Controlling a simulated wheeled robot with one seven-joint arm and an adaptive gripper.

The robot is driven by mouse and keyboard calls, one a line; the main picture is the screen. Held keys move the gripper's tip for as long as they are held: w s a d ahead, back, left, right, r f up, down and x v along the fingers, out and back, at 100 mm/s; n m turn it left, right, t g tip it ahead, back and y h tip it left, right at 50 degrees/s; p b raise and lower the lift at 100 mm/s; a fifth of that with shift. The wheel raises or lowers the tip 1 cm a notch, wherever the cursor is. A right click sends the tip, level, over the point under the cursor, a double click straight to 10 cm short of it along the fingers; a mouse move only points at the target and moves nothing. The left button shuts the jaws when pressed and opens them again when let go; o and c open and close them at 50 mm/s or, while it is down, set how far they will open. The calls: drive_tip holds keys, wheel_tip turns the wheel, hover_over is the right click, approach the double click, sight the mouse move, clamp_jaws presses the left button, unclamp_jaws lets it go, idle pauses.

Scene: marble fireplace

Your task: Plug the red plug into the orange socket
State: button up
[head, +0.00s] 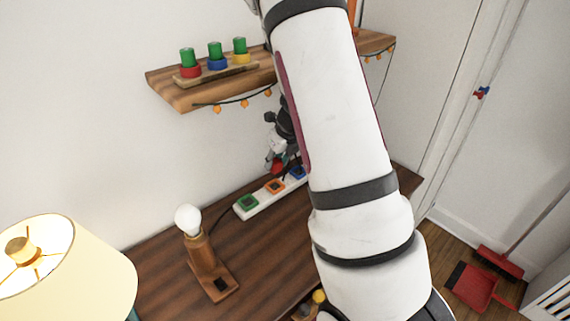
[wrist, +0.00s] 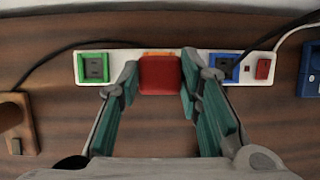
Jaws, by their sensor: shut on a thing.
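The red plug (wrist: 160,75) is between the fingers of my gripper (wrist: 160,80), which is shut on it. In the head view my gripper (head: 277,158) is partly hidden by my arm, and only a little red of the plug shows. The orange socket (head: 274,186) is the middle one on a white power strip (head: 259,203), between a green socket (head: 247,202) and a blue socket (head: 297,173). In the wrist view the plug covers most of the orange socket (wrist: 158,53), leaving a strip along its top. I cannot tell whether plug and socket touch.
The strip lies on a dark wooden surface (head: 170,275) by the wall. A bulb on a wooden stand (head: 203,262) and a lamp shade (head: 95,265) stand left. A wooden shelf (head: 170,92) with green-topped pieces hangs above. A black cable crosses the strip's right part.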

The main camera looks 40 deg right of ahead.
sight(277, 170)
drive_tip(key=shift+w+a, duration=0.1)
drive_tip(key=shift+w, duration=0.05)
drive_tip(key=shift+f, duration=0.1)
wheel_tip(277, 170, down, 6)
drive_tip(key=b, duration=0.6)
drive_tip(key=shift+r, duration=0.2)
drive_tip(key=shift+f+b, duration=0.6)
drive_tip(key=shift+b, duration=0.1)
idle(2.5)
drive_tip(key=o, duration=1.2)
drive_tip(key=shift+o, duration=0.2)
drive_tip(key=shift+r, duration=0.1)
